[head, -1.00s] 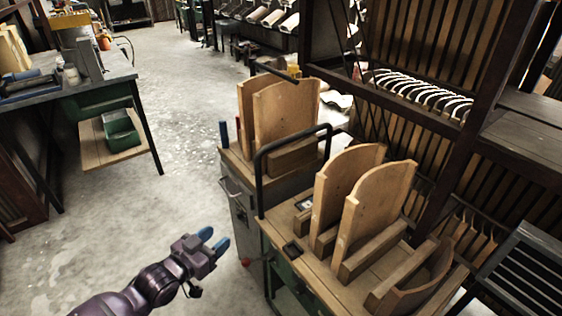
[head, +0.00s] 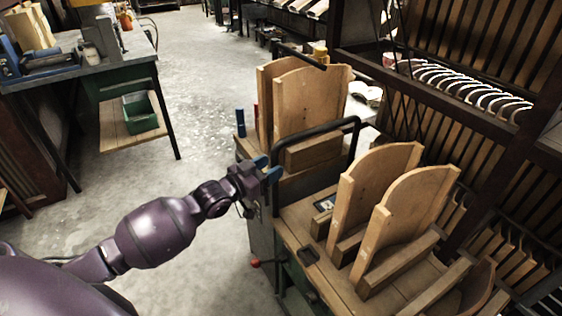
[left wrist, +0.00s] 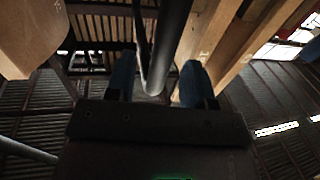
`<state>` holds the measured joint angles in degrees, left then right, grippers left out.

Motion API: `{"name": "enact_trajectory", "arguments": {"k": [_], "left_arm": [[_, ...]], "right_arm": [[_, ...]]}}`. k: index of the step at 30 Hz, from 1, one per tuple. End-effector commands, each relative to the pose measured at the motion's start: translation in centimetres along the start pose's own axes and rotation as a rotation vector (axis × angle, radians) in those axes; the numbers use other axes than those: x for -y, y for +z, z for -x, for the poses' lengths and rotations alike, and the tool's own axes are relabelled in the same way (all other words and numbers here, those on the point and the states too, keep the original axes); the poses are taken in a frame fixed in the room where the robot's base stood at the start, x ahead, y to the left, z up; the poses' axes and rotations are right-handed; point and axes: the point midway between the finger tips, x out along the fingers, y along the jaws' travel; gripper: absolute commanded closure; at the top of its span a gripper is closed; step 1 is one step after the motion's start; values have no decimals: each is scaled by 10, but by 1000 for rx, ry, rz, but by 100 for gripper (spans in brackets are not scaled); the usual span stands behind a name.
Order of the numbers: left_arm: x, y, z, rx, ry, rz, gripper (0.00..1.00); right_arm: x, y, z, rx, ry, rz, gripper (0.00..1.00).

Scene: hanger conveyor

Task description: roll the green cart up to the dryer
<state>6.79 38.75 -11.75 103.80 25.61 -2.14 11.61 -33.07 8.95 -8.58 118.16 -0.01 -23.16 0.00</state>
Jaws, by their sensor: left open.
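The green cart (head: 292,288) stands in front of me at the lower right, with a wooden top carrying upright curved boards. Its black tubular handle (head: 318,128) rises at the far left side of the top. My left gripper (head: 267,168) is open at the left upright of this handle. In the left wrist view the dark handle bar (left wrist: 168,40) passes between the two blue fingertips (left wrist: 157,82), and the fingers are not closed on it. I cannot tell which structure is the dryer. My right gripper is out of view.
Another cart with tall boards (head: 308,102) stands just behind the green one. A dark slatted wooden rack (head: 500,40) with white curved hangers (head: 470,90) fills the right. A workbench (head: 90,65) is at the left. The concrete floor (head: 195,90) between is clear.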

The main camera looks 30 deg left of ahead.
Motion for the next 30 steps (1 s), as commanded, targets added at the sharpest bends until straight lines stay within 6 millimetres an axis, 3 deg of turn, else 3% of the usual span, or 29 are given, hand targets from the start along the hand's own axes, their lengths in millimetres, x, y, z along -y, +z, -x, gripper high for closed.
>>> {"name": "enact_trajectory", "arguments": {"k": [9, 21, 23, 30], "left_arm": [[0, 1, -35, 1, 0, 0, 52], [0, 0, -41, 1, 0, -1, 52], [0, 0, -41, 1, 0, -1, 58], [0, 0, -41, 1, 0, -1, 94]], "right_arm": [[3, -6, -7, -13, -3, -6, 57], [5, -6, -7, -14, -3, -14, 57], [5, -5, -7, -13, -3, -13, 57], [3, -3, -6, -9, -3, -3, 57]]}}
